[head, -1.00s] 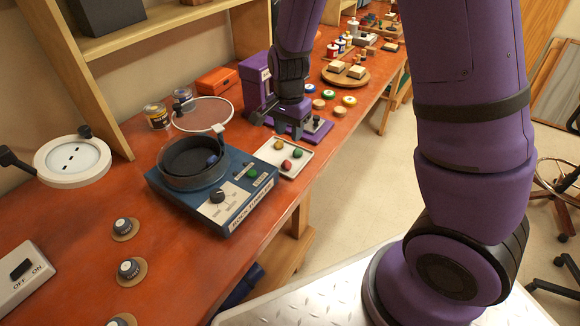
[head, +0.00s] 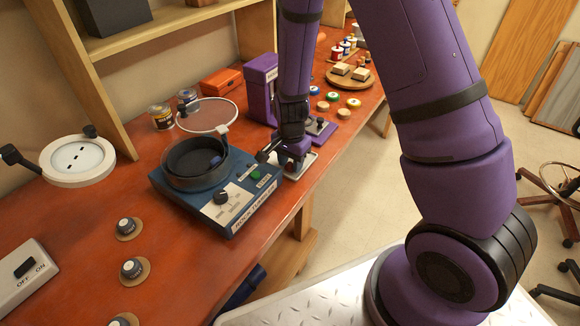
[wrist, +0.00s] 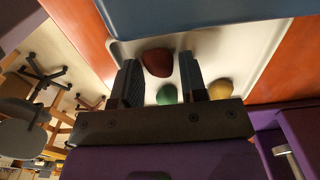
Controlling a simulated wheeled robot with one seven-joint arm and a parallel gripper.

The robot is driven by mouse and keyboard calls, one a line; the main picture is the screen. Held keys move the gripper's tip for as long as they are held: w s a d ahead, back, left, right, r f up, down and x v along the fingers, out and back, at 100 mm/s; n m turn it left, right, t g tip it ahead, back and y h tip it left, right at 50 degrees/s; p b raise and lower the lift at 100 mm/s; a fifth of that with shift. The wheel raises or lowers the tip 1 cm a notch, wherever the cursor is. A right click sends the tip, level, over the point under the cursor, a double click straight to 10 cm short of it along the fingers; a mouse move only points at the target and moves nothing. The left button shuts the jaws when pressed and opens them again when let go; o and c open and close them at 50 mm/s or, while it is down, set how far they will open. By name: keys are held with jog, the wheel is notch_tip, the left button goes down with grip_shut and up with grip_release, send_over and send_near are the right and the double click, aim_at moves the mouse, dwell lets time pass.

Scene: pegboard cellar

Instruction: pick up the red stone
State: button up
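The red stone (wrist: 157,62) lies on the white tray (wrist: 245,45), seen between the tips of my two fingers in the wrist view. My gripper (wrist: 160,66) is open, with a finger on each side of the stone; I cannot tell whether either touches it. The green stone (wrist: 167,94) shows closer to the palm, between the fingers. The yellow stone (wrist: 220,88) is outside the right finger. In the head view my gripper (head: 293,160) is down over the tray (head: 305,165) and hides most of it.
The blue rock tumbler (head: 215,190) with its round drum stands close left of the tray. A purple press (head: 262,88) stands behind it. The bench's front edge is close on the right.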

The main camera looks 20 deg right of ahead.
jog(key=c, duration=0.6)
jog(key=shift+r, duration=0.1)
